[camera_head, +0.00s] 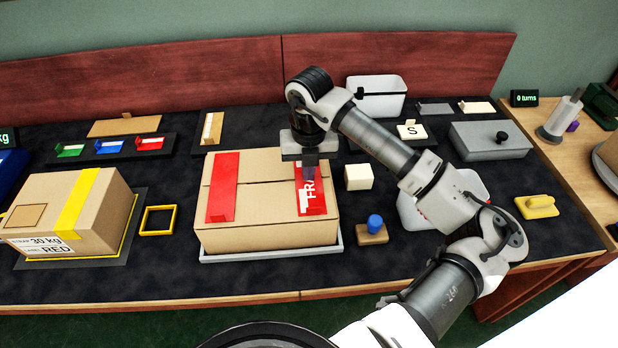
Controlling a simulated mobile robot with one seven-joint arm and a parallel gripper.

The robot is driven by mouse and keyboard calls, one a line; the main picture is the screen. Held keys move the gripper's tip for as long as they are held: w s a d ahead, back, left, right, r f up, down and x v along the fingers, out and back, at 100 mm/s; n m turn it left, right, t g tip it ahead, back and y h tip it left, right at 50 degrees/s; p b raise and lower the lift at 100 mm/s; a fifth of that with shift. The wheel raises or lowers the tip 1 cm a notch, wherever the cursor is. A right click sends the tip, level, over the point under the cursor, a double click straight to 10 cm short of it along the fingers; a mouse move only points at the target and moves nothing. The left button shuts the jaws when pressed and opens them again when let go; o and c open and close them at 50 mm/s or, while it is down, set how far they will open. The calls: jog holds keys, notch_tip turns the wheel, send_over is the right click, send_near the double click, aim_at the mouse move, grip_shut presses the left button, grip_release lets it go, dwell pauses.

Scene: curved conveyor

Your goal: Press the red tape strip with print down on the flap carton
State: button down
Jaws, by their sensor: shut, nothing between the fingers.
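The flap carton (262,208) is a closed brown box on a pale tray (230,257) at the middle of the table. A red tape strip with white print (312,205) lies across the right part of its top, its far end hidden behind my gripper. A plain red strip (222,187) lies on the left part of the top. My gripper (309,173) is shut and empty, pointing down at the far part of the printed strip. I cannot tell whether it touches the strip.
A taped carton (65,212) stands at the left beside a yellow square frame (158,220). A cream block (358,177) and a blue-knobbed stamp (374,227) stand close right of the flap carton. A grey lidded box (490,143) is farther right. Small colored holders line the back left.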

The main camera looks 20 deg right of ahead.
jog(key=shift+s+a+f, duration=0.1)
jog(key=shift+s+f, duration=0.1)
jog(key=shift+f, duration=0.65)
jog(key=shift+w+r+p, duration=0.25)
jog(key=shift+r+p, duration=0.2)
jog(key=shift+r, duration=0.55)
jog(key=shift+r+p, duration=0.55)
jog(key=shift+r, duration=1.4)
jog(key=shift+r, duration=0.1)
